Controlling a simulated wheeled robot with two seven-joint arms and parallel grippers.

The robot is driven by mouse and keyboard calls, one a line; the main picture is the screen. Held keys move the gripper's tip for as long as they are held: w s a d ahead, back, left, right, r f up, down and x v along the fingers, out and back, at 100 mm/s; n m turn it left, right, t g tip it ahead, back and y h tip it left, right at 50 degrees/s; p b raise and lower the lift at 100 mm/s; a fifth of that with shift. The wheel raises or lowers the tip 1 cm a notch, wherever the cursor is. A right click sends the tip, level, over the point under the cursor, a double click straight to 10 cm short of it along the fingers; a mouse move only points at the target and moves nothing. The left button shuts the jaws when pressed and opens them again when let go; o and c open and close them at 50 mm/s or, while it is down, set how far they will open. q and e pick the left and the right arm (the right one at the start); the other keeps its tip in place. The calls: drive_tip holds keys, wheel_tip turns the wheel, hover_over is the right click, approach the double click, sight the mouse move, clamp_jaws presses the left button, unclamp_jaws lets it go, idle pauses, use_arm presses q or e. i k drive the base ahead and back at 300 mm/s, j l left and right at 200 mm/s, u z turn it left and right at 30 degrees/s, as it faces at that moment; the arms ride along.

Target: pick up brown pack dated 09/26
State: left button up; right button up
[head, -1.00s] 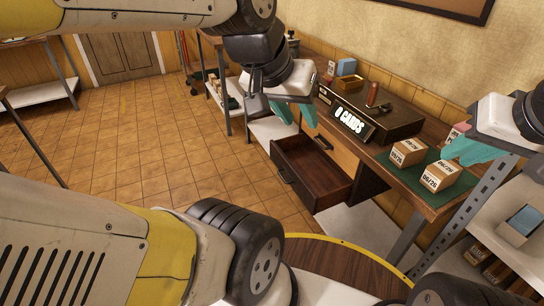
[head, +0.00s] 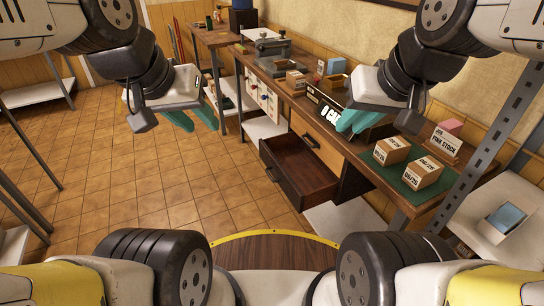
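Two brown packs with white date labels stand side by side on a green mat (head: 408,188) at the near right of the desk. One is the left pack (head: 391,151); the other is the right pack (head: 423,173). The printed dates are too small to tell apart surely. My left gripper (head: 191,118), with teal fingers, is open and empty over the floor, left of the desk. My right gripper (head: 354,122) is open and empty in the air, to the left of and above the packs, touching neither.
A drawer (head: 300,167) stands pulled out from the desk. A dark sign box (head: 332,112) partly hides behind my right gripper. A "PINK STOCK" card (head: 445,141) stands behind the packs. A metal post (head: 490,135) rises at right. The tiled floor (head: 150,185) at left is clear.

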sight(391, 151)
drive_tip(key=i+j+z, duration=0.15)
drive_tip(key=z, duration=0.35)
drive_tip(key=i+j+z, duration=0.25)
drive_tip(key=z, duration=0.25)
drive_tip(key=i, duration=0.05)
